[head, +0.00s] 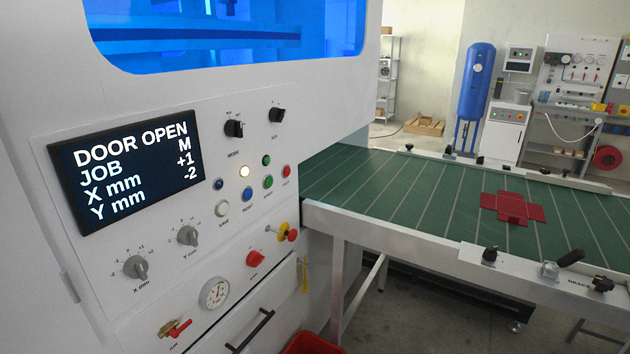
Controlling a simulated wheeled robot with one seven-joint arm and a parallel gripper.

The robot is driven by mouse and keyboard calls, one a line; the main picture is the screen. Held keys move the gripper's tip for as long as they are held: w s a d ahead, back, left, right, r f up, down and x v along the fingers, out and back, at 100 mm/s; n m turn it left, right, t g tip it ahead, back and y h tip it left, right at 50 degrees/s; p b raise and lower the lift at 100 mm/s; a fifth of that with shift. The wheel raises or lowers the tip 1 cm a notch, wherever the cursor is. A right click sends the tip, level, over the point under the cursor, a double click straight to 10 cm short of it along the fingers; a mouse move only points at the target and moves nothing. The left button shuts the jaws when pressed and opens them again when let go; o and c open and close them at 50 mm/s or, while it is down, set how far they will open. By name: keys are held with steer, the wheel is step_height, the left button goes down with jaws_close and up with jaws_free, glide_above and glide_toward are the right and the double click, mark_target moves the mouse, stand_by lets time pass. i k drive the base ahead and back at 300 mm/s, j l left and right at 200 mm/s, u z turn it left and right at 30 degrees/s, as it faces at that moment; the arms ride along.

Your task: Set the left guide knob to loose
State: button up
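A black knob (490,255) stands on the near rail of the green conveyor. Farther right on that rail are a clear-and-grey fitting (548,270), a black lever handle (570,257) and another black knob (602,284). Small black knobs also stand on the far rail, one at its left end (408,148) and one nearer the middle (480,160). No readable label shows which one is the left guide knob, and their loose or tight setting is too small to tell. My gripper is not in view.
The white machine with a control panel (210,250) fills the left; its screen (125,172) reads DOOR OPEN, JOB M, X +1, Y -2. A red cross-shaped blank (513,208) lies on the green conveyor (400,195). A red bin (312,344) stands on the floor below.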

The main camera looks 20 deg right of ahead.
mark_target(602, 285)
steer(key=z, duration=1.3)
